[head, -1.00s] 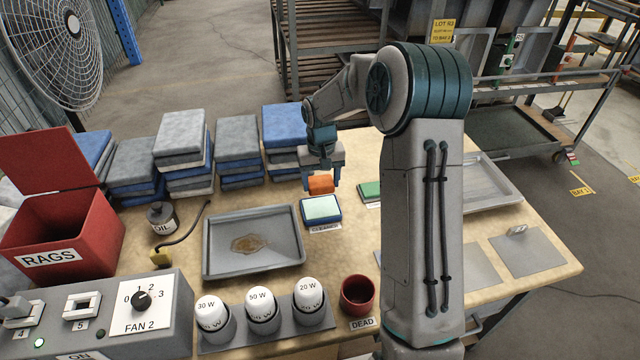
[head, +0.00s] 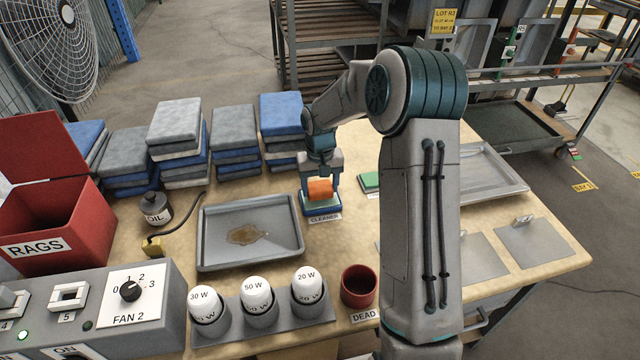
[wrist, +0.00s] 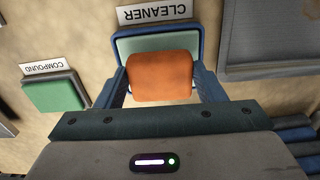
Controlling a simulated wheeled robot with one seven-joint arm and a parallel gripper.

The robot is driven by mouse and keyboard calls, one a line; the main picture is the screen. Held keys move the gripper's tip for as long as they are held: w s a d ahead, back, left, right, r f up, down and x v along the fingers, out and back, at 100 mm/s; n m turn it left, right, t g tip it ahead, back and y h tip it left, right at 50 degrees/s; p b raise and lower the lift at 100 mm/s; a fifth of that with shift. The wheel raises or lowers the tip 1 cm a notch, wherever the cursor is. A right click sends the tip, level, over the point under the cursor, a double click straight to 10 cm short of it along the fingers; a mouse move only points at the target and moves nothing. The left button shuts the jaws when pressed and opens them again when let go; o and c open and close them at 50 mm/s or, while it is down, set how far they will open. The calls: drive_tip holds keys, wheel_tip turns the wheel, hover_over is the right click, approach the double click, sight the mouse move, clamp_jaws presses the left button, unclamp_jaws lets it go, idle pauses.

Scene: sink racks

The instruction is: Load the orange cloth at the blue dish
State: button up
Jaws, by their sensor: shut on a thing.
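An orange cloth (head: 320,189) is folded into a small block. It also shows in the wrist view (wrist: 160,76), between the two blue fingers. My gripper (head: 320,194) is shut on the cloth and points down over the blue dish (head: 308,209). The dish has a blue rim in the wrist view (wrist: 118,40) and a pale green inside, with a CLEANER label at its front. The cloth covers part of the dish. I cannot tell whether the cloth touches the pale surface.
A grey tray (head: 204,240) with a brown stain lies left of the dish. A green COMPOUND pad (head: 369,181) lies to its right. Stacks of folded cloths (head: 236,138) stand behind. A red DEAD cup (head: 358,287) and several bulbs stand in front.

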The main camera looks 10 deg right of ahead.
sight(320, 189)
drive_tip(key=shift+f+b, duration=0.35)
drive_tip(key=shift+f, duration=0.2)
idle(1.8)
drive_tip(key=shift+r, duration=0.1)
drive_tip(key=shift+r+p, duration=2.5)
drive_tip(key=shift+r, duration=0.95)
drive_tip(key=shift+s+f, duration=0.1)
